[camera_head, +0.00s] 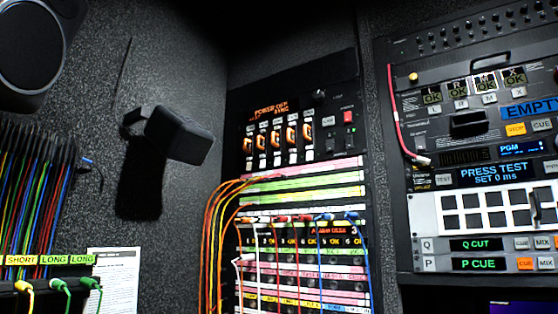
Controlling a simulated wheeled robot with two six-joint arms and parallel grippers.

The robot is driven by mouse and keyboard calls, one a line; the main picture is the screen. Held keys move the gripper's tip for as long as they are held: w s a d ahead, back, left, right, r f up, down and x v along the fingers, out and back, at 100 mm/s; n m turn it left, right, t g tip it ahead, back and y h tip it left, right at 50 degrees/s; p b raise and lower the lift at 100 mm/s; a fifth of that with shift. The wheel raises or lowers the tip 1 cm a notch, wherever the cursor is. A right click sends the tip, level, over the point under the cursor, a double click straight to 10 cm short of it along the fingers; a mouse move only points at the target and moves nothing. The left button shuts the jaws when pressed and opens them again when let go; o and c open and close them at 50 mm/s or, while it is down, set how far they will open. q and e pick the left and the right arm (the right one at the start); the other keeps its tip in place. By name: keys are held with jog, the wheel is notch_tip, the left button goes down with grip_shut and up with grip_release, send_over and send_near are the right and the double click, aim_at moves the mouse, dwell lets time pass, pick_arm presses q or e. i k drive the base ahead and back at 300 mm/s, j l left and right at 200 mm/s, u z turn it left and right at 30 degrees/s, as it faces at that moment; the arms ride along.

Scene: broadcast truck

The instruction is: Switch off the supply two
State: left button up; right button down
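A black power panel (335,92) is in the upper part of the centre rack. Its orange display (270,109) seems to read "POWER OFF" with a second line that is hard to read. Below it is a row of several orange-lit units, each with a small white label. The second unit from the left (262,142) is lit like its neighbours. Its number is too small to read, so I cannot tell for sure which one is supply two. A red lit switch (348,116) and a pale button (328,121) are to the right. Neither of my grippers is in view.
Coloured patch cables (213,240) hang before the lower centre rack. A black box (180,136) juts from the left wall. A right-hand console (482,180) carries screens and buttons, with a red cable (394,110) at its left edge. More cables (30,200) hang at far left.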

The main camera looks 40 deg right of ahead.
aim_at(349, 142)
jog(key=l+z, duration=0.2)
jog(key=z, duration=0.3)
jog(key=l+z, duration=0.25)
jog(key=z, duration=0.25)
jog(key=l+z, duration=0.25)
jog(key=z, duration=0.2)
